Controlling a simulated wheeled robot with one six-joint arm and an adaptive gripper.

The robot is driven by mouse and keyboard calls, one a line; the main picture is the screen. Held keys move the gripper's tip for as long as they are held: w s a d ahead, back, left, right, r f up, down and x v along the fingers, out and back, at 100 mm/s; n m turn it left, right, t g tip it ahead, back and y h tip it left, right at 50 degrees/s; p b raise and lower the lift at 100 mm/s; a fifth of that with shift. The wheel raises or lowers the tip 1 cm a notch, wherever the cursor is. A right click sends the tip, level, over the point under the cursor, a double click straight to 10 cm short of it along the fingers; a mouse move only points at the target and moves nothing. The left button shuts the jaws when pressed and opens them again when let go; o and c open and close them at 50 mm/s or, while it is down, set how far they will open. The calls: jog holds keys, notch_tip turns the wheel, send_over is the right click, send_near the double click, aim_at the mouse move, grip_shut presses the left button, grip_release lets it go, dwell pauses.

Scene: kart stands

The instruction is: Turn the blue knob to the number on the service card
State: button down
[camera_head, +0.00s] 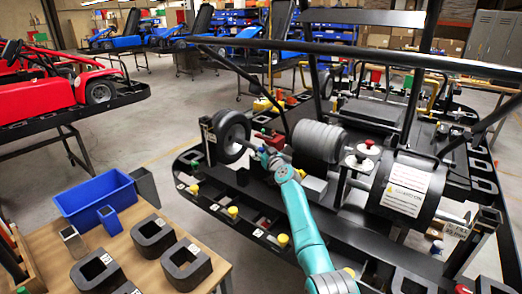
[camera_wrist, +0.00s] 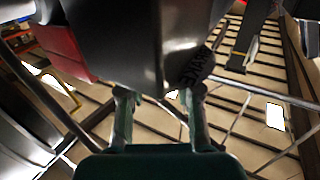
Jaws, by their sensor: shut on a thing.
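My teal arm reaches over the kart frame, and my gripper (camera_head: 264,154) is at its far end, between the left wheel and the grey ribbed cylinder. In the wrist view my gripper (camera_wrist: 160,98) has its two fingers against the lower edge of a dark, glossy housing, with the thing between them mostly hidden. A small bluish patch, seemingly the blue knob (camera_head: 263,150), shows at the fingertips; its pointer and numbers cannot be read. A white printed card (camera_head: 406,188) is on the black drum at the right; its text is too small to read.
The black wheel (camera_head: 230,136) stands close left of my gripper. The ribbed cylinder (camera_head: 320,140) is close right. Black bars cross above. A wooden table (camera_head: 132,256) at the lower left holds a blue bin (camera_head: 95,197) and dark blocks. Grey floor is open behind the table.

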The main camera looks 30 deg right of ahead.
aim_at(261, 148)
jog(key=shift+d+f+y, duration=0.1)
jog(key=shift+y, duration=0.2)
jog(key=shift+n+y, duration=1.5)
jog(key=shift+y, duration=0.5)
jog(key=c, duration=0.8)
grip_release()
notch_tip(261, 148, up, 10)
jog(key=shift+r, duration=0.1)
